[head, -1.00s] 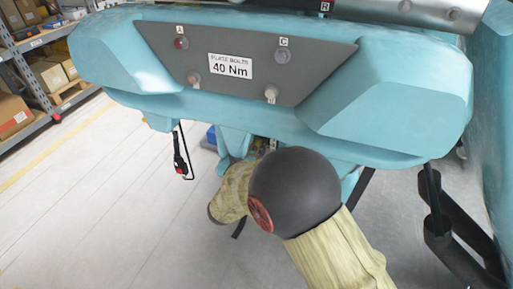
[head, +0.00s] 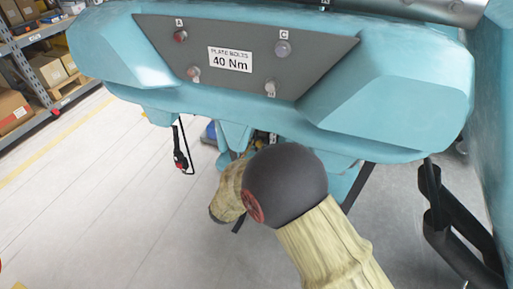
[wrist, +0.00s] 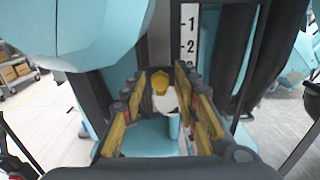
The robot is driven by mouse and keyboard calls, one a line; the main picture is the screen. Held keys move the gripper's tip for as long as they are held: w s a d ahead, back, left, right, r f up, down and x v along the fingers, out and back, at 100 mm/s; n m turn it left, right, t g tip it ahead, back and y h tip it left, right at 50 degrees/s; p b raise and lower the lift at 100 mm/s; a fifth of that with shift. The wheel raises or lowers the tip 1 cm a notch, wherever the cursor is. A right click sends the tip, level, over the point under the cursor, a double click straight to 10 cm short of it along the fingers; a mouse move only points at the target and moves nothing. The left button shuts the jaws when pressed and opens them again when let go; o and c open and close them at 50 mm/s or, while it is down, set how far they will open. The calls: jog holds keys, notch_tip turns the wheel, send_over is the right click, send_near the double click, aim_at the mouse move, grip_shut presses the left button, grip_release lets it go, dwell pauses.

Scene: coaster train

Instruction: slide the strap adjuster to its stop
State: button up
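In the wrist view, my gripper (wrist: 164,88) shows two yellow-and-black fingers with red parts, spread apart and open. A yellow piece (wrist: 160,81) with a rounded white part (wrist: 165,101) below it shows in the gap between the fingers. It may be the strap adjuster, but I cannot tell for sure, nor whether the fingers touch it. A white scale (wrist: 188,40) with black numbers 1 and 2 stands upright just beyond the fingers, its lower part partly hidden. In the head view my own arm hides the gripper.
A teal seat body (head: 400,95) fills the upper head view, with a grey panel (head: 240,88) marked 40 Nm. A black strap with a red part (head: 180,160) hangs below it. Black bars (head: 440,205) stand at right. Shelves (head: 40,65) are far left; floor at left is clear.

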jog(key=shift+o, duration=0.6)
jog(key=shift+s, duration=0.1)
jog(key=v, duration=1.1)
jog(key=shift+s+a, duration=0.15)
jog(key=shift+s, duration=0.25)
